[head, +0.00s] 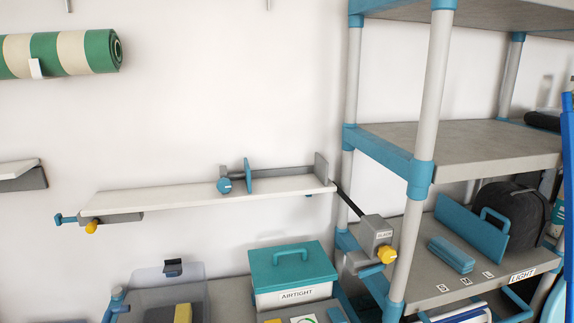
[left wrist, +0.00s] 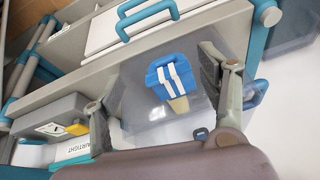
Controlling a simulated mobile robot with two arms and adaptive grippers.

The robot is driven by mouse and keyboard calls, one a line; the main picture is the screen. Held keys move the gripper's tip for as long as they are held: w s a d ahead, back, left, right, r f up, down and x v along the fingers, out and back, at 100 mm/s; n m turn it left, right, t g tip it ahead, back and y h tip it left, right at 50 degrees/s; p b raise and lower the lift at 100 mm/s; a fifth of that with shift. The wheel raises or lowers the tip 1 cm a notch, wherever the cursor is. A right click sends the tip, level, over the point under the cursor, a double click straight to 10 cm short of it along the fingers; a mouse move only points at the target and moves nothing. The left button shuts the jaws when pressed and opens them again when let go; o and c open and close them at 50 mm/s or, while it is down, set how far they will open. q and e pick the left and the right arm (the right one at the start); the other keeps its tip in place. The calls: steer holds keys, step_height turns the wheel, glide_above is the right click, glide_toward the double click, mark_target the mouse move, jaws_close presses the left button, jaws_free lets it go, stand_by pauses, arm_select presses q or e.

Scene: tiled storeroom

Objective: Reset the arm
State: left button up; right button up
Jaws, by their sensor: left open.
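My left gripper (left wrist: 154,88) shows in the left wrist view, its two grey fingers spread wide apart. Nothing is held between the fingertips. Beyond the fingers a blue item with white stripes and a tan tip (left wrist: 174,82) appears against a translucent grey surface; I cannot tell how far it is from the fingers. Neither gripper shows in the head view, and my right gripper is in neither view.
The head view has a wall shelf (head: 150,198), a teal-lidded box labelled AIRTIGHT (head: 292,292), a translucent bin (head: 160,272) and a grey-teal rack (head: 450,150) at right. A green-and-cream roll (head: 45,55) is upper left. A teal handle (left wrist: 146,17) tops the wrist view.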

arm_select(q)
steer(key=s+d+m+h, duration=0.15)
steer(key=s+d, duration=0.35)
steer(key=s, duration=0.6)
steer(key=s+d+m, duration=0.2)
steer(key=s+d, duration=0.3)
steer(key=s, duration=0.5)
step_height(320, 180, down, 30)
steer(key=s+f+g+b, duration=0.1)
steer(key=g+b, duration=0.1)
steer(key=b, duration=0.3)
steer(key=s+a+f+b, duration=0.1)
steer(key=s+f+b, duration=0.1)
steer(key=s+f, duration=0.7)
steer(key=s+a+f+g+b, duration=0.1)
steer(key=s+a+f+b, duration=0.1)
steer(key=s+f, duration=0.6)
step_height(320, 180, down, 5)
steer(key=shift+s+r+b, duration=0.15)
steer(key=shift+s+b, duration=0.25)
steer(key=shift+b, duration=0.1)
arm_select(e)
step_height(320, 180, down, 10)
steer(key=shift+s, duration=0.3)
arm_select(q)
steer(key=shift+c, duration=0.3)
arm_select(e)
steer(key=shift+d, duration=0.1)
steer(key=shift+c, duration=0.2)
